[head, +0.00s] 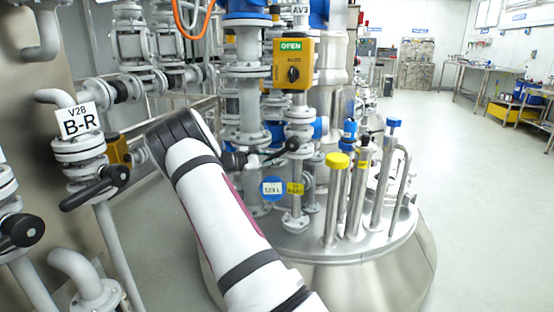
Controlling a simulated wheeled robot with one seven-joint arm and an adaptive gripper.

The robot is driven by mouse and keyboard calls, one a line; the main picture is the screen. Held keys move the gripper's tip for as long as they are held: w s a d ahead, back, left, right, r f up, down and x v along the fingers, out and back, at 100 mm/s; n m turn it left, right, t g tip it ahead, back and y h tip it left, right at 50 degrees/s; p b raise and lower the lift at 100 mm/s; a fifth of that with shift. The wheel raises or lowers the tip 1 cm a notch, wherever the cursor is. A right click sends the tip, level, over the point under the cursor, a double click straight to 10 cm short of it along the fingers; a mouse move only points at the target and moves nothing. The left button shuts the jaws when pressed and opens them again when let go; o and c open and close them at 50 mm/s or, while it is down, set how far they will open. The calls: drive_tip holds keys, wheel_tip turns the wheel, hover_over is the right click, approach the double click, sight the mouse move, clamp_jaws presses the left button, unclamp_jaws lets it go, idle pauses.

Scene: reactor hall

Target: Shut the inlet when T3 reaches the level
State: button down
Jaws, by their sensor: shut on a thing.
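The black lever handle (272,154) sits on a grey valve in the vertical pipe under a yellow box (293,64), marked "OPEN" and "Auto", with an "AV3" label above it. The handle points left and slightly down from its round hub. My gripper (240,160) is at the handle's left end, shut on it, partly hidden behind my arm. Below the valve are a blue round tag (272,189) with small print, perhaps a litre figure, and a yellow tag (295,189). I cannot make out a T3 label or a level.
A steel vessel (330,275) with upright tubes, capped yellow (338,160) and blue, stands right of my arm. At left are a valve labelled "V28 B-R" (77,121) with a black lever (95,188) and more piping. Open floor (475,210) lies to the right.

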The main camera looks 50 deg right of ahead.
drive_tip(key=r, duration=0.1)
drive_tip(key=w+r+m+t+y+p, duration=0.1)
drive_tip(key=r+m+y, duration=0.1)
drive_tip(key=shift+w+a+t+p, duration=0.3)
drive_tip(key=shift+w+t+p, duration=0.05)
drive_tip(key=shift+t+p, duration=0.05)
drive_tip(key=shift+w+a+r+m+t+y+p, duration=0.1)
drive_tip(key=shift+w+r+m+t+y+p, duration=0.15)
drive_tip(key=shift+r+m+t+y, duration=0.45)
drive_tip(key=shift+w+a+r+m+t+y+p, duration=0.1)
drive_tip(key=shift+r+m+t+y+p, duration=0.1)
drive_tip(key=shift+r+m+t+p, duration=0.5)
drive_tip(key=shift+r+g+b, duration=0.25)
drive_tip(key=shift+g+b, duration=0.05)
drive_tip(key=shift+b, duration=0.05)
drive_tip(key=c, duration=1.5)
unclamp_jaws()
drive_tip(key=shift+o, duration=0.2)
drive_tip(key=shift+s+f, duration=0.1)
drive_tip(key=shift+f, duration=0.05)
drive_tip(key=v, duration=1.2)
drive_tip(key=shift+d, duration=0.1)
